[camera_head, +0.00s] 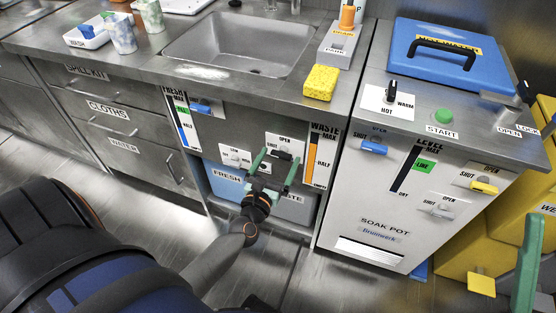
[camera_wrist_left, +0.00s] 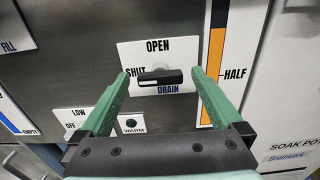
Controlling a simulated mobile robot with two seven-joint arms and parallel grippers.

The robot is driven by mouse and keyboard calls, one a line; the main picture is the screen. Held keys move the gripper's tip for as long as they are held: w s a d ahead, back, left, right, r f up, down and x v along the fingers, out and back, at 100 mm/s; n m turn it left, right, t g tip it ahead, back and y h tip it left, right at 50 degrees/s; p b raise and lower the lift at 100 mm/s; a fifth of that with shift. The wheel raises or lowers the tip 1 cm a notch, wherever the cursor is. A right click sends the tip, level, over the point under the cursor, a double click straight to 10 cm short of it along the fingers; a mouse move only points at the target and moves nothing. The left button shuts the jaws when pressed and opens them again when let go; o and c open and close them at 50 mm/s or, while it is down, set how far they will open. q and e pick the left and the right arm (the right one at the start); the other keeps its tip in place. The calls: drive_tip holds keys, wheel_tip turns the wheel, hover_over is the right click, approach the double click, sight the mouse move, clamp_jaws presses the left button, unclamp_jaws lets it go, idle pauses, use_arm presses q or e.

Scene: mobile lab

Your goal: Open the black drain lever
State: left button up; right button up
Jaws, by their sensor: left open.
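The black drain lever (camera_wrist_left: 160,76) lies roughly level on a white plate (camera_wrist_left: 157,50) marked OPEN at the top, SHUT at the left and DRAIN below. In the head view the lever (camera_head: 280,153) shows small on the cabinet front under the sink. My left gripper (camera_head: 278,166) is open, its green fingers reaching toward the plate. In the left wrist view the gripper (camera_wrist_left: 163,77) has one finger on each side of the lever. Contact with it cannot be told. One green finger of my right gripper (camera_head: 528,262) shows at the lower right edge.
A WASTE gauge (camera_wrist_left: 214,70) is just right of the plate, and a low/warm switch panel (camera_wrist_left: 128,122) is below left. The soak pot cabinet (camera_head: 385,215) stands to the right. The sink (camera_head: 240,45) and yellow sponge (camera_head: 321,82) are above.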

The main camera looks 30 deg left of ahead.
use_arm(q)
drive_tip(key=shift+c, duration=0.4)
drive_tip(key=c, duration=1.2)
drive_tip(key=shift+c, duration=0.2)
